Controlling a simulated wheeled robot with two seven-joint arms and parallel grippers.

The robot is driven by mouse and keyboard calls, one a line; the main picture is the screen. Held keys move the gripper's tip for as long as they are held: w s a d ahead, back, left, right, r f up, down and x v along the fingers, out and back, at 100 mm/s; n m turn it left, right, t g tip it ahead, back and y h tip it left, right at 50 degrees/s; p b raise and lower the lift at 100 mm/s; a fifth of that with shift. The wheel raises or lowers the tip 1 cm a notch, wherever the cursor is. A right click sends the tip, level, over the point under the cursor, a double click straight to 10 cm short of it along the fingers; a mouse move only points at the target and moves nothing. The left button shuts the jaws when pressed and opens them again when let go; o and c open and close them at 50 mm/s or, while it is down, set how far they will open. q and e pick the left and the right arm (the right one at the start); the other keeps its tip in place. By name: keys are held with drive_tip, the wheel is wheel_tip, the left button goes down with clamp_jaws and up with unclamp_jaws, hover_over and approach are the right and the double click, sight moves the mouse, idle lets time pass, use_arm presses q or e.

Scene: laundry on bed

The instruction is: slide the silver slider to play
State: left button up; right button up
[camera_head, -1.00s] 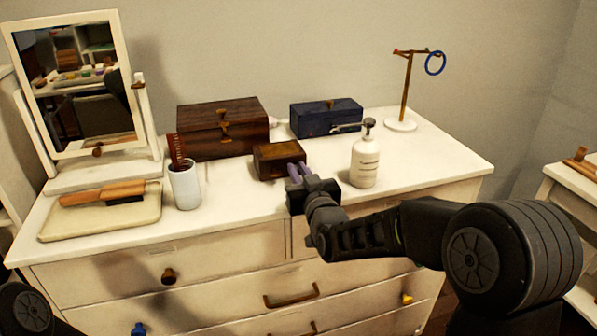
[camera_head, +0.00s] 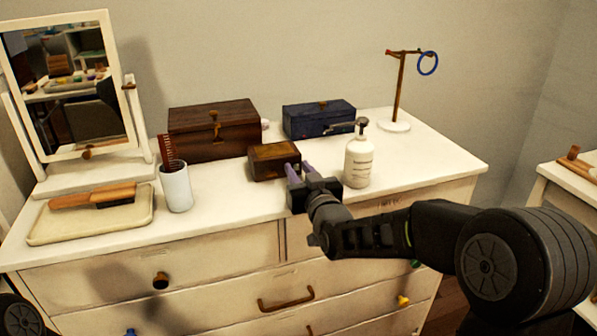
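A small brown wooden box (camera_head: 274,161) sits on the dresser top, in front of the larger boxes. No silver slider can be made out on it; its right side is partly behind my gripper. My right gripper (camera_head: 298,171) is at the right front of this box, its purple fingers pointing toward the box's right side. The fingers are a little apart with nothing visible between them; I cannot tell whether they touch the box. My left gripper is out of view; only a dark part of mine shows at the lower left.
A white pump bottle (camera_head: 359,163) stands close to the right of my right gripper. Behind are a dark wooden chest (camera_head: 213,133) and a blue box (camera_head: 318,119). A white cup (camera_head: 176,188) with a comb, a tray (camera_head: 60,230), a mirror and a ring stand (camera_head: 394,127) surround clear dresser top.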

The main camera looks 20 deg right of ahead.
drive_tip(key=shift+o, duration=0.7)
drive_tip(key=s, duration=0.7)
drive_tip(key=shift+s+d, duration=0.25)
drive_tip(key=shift+s, duration=0.15)
drive_tip(key=shift+f, duration=0.1)
